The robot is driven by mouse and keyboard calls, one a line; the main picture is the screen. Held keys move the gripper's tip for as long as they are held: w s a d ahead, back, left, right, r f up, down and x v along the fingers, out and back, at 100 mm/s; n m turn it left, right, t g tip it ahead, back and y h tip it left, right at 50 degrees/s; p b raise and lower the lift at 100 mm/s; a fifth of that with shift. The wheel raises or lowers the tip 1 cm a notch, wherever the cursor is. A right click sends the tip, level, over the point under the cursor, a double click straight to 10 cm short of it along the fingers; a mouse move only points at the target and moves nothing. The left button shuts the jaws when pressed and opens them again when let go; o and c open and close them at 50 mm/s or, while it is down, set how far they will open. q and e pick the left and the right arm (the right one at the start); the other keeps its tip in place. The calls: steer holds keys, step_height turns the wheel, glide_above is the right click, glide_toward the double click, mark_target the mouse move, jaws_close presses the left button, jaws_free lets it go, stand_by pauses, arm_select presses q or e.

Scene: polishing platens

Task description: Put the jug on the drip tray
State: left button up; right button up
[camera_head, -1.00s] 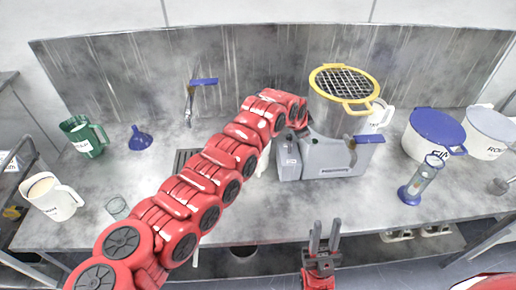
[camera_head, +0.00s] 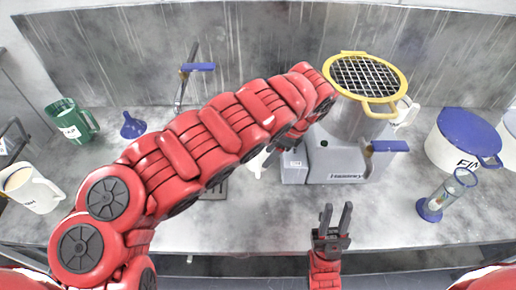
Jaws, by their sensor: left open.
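The drip tray (camera_head: 216,190) is a dark slotted plate on the bench, mostly hidden under my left arm. A white object (camera_head: 258,163), perhaps a jug, shows in part beside my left gripper (camera_head: 273,150). That gripper is open and points down beside the grey machine; whether it touches the white object I cannot tell. Other jugs are a green one (camera_head: 72,120) and a white one with brown contents (camera_head: 32,188) at the left, and a white one (camera_head: 404,112) behind the machine. My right gripper (camera_head: 332,218) is open and empty at the front edge.
A grey machine (camera_head: 335,165) with a yellow-rimmed mesh sieve (camera_head: 368,78) stands in the middle. A blue funnel (camera_head: 132,126) and tap (camera_head: 186,80) are at the back left. A blue-lidded bin (camera_head: 463,140) and glass cylinder (camera_head: 447,193) stand right. The front middle bench is clear.

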arm_select(q)
steer(key=x, duration=0.5)
steer(key=p+x, duration=0.1)
steer(key=x, duration=0.2)
steer(key=shift+w+d, duration=0.15)
steer(key=shift+w, duration=0.2)
steer(key=p+x, duration=0.1)
steer(key=x, duration=0.2)
steer(key=shift+p, duration=0.3)
steer(key=shift+w+a+f, duration=0.2)
steer(key=shift+a+f, duration=0.1)
steer(key=shift+f, duration=0.35)
jaws_close()
